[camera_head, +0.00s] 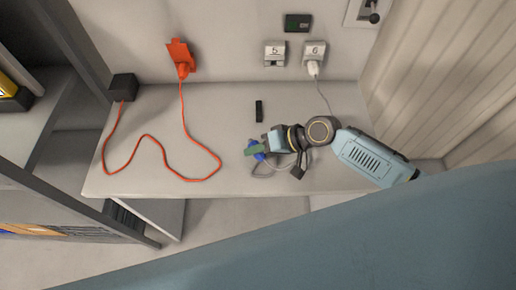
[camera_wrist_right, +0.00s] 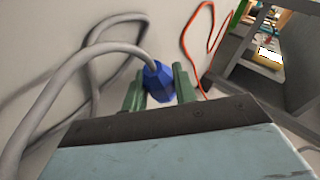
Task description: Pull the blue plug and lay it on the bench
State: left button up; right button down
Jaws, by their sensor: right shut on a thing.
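The blue plug (camera_wrist_right: 157,82) is between the two green fingers of my right gripper (camera_wrist_right: 160,84) in the right wrist view. A grey cable runs from the plug and loops to the left in that view. In the head view the right gripper (camera_head: 256,150) is over the front part of the bench (camera_head: 225,110), with the blue plug (camera_head: 259,156) at its fingers. I cannot tell whether the plug touches the bench top. The grey cable loops beside it near the front edge. My left gripper is not in view.
Wall outlets 5 (camera_head: 275,53) and 6 (camera_head: 314,52) are behind; a white plug (camera_head: 313,68) is in 6. A small black object (camera_head: 259,111) lies mid-bench.

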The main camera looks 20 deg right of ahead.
jog(key=c, duration=1)
grip_release()
jog(key=shift+s, duration=0.1)
jog(key=shift+c, duration=0.2)
jog(key=shift+f, duration=0.15)
jog(key=shift+d, duration=0.1)
